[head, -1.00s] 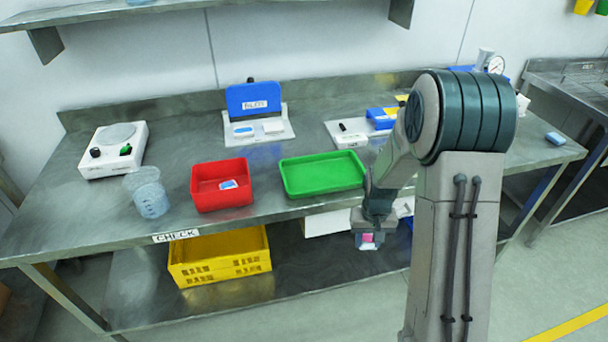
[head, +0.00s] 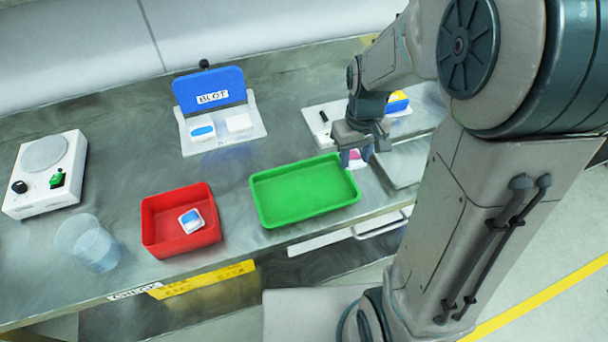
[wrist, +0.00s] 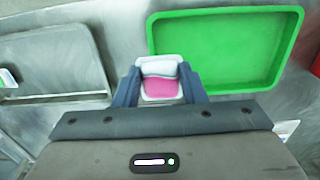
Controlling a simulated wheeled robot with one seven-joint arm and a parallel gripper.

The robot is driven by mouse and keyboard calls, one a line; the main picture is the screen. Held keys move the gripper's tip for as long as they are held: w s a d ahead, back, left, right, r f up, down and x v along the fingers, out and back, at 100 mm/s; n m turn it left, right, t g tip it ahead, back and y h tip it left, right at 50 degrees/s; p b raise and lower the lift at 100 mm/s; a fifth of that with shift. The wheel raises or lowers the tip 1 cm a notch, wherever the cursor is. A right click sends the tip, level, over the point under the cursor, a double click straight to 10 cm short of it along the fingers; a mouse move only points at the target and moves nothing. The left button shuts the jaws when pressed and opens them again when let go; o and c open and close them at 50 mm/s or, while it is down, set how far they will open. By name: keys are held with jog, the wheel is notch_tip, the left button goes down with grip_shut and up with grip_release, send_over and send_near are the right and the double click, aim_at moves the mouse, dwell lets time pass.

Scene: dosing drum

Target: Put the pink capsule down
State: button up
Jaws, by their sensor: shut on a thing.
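The pink capsule (wrist: 161,89) is a small white square piece with a pink band and a pale band. My gripper (wrist: 160,84) is shut on it, one finger on each side, in the wrist view. In the head view my gripper (head: 358,152) is at the right end of the green tray, and only a bit of the pink capsule (head: 355,156) shows below the fingers. The green tray (head: 262,213) is empty; in the wrist view the tray (wrist: 154,42) lies just beyond and right of the capsule. I cannot tell the capsule's height above the bench.
A red bin (head: 149,232) holds a blue-and-white capsule (head: 191,220). A BLOT stand (head: 209,97) carries a similar blue-and-white piece and a white pad. A white device (head: 45,170) and a clear beaker (head: 95,248) stand at left. A grey plate (head: 405,165) lies right of the tray.

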jog(key=p, duration=0.2)
send_over(305, 195)
notch_tip(305, 195, down, 6)
jog(key=shift+f, duration=0.2)
jog(key=shift+f+p, duration=0.3)
jog(key=shift+f, duration=1.8)
jog(key=shift+f, duration=0.2)
jog(key=o, duration=0.9)
jog(key=shift+o, duration=0.2)
jog(key=shift+r, duration=0.15)
